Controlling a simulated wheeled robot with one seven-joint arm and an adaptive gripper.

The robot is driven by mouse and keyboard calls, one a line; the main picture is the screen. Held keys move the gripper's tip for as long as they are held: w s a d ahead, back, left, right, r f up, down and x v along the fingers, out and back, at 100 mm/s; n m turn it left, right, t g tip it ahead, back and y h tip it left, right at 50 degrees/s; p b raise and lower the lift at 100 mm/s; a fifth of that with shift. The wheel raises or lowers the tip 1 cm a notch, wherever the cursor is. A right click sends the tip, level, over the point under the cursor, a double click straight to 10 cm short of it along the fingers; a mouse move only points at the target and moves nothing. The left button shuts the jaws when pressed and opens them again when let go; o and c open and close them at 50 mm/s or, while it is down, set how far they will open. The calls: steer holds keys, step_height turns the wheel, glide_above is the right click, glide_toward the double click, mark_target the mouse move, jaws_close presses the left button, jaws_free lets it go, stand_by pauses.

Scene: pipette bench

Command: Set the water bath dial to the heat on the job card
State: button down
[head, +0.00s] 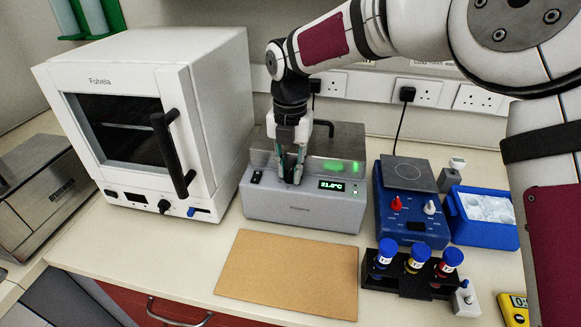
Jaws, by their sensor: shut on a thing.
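The water bath (330,208) is a grey box with a metal lid in the middle of the bench. Its green display (332,186) seems to read 21.0°C, though the digits are small. A black switch (257,176) sits at the left of its front panel. My gripper (291,178) points down at this panel, left of the display. Its fingers are shut on the dial, which they hide, so the dial's pointer and marks cannot be read. I see no job card in this view.
A white oven (205,120) with a black handle stands close to the left. A blue hotplate (405,215) and a blue ice box (485,222) stand to the right. A rack of capped tubes (412,282) is in front. A bare brown board (290,275) lies before the bath.

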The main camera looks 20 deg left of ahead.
steer(key=m+b, duration=0.1)
steer(key=m, duration=0.2)
steer(key=shift+m, duration=0.4)
steer(key=m+b, duration=0.1)
steer(key=m, duration=0.2)
steer(key=shift+m, duration=0.4)
steer(key=m, duration=0.3)
steer(key=shift+m, duration=2)
steer(key=c, duration=1.4)
jaws_free()
